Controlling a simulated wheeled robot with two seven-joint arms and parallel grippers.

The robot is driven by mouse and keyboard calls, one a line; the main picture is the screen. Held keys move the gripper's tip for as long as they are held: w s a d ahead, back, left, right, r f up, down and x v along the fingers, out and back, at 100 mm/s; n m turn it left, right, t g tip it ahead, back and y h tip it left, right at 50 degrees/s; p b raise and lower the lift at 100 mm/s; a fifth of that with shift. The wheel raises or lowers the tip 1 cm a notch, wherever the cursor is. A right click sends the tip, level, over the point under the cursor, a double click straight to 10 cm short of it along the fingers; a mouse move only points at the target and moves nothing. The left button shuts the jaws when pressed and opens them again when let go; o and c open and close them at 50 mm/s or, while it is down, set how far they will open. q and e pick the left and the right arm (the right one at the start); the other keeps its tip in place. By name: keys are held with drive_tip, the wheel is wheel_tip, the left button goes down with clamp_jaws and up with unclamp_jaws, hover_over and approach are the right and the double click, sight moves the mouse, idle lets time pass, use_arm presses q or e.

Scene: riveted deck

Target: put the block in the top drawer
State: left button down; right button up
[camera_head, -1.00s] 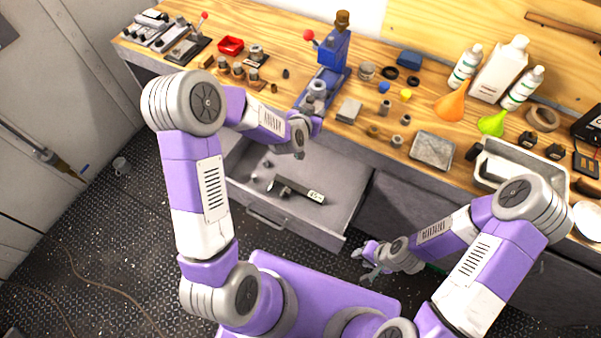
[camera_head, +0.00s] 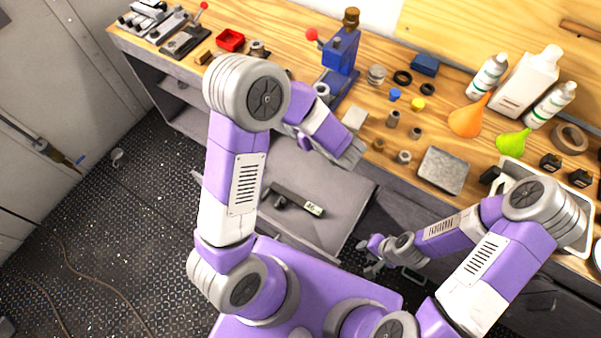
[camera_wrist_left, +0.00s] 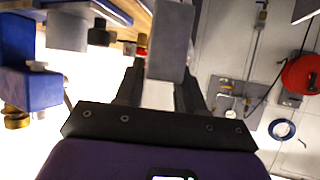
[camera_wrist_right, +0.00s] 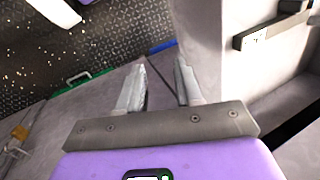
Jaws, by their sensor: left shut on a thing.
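A grey block (camera_wrist_left: 170,42) is held between the fingers of my left gripper (camera_wrist_left: 160,88), which is shut on it. In the head view my left gripper (camera_head: 350,152) is above the back right part of the open drawer (camera_head: 334,196), close to the bench's front edge; the held block is hard to make out there. The drawer, directly under the bench top, is pulled out, and my left arm hides its left part. My right gripper (camera_head: 374,258) is low, by the drawer's front right corner. Its fingers are apart and empty in the right wrist view (camera_wrist_right: 160,72).
A dark tool with a pale label (camera_head: 296,200) lies in the drawer. The wooden bench holds a light block (camera_head: 355,118), a blue vise-like tool (camera_head: 340,55), a grey plate (camera_head: 443,170), funnels and bottles. Bare drawer floor shows right of the tool.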

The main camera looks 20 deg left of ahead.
use_arm(q)
wheel_tip(320, 180, down, 27)
drive_tip(key=b, duration=0.9)
drive_tip(key=shift+f, duration=0.1)
drive_tip(key=shift+f, duration=0.15)
drive_tip(key=c, duration=0.7)
unclamp_jaws()
drive_tip(key=shift+s+d+r, duration=0.1)
drive_tip(key=shift+d+r, duration=0.05)
drive_tip(key=shift+r, duration=0.15)
drive_tip(key=p+v, duration=0.3)
drive_tip(key=v, duration=0.8)
drive_tip(key=shift+s+d+r, duration=0.15)
drive_tip(key=shift+s+d, duration=0.05)
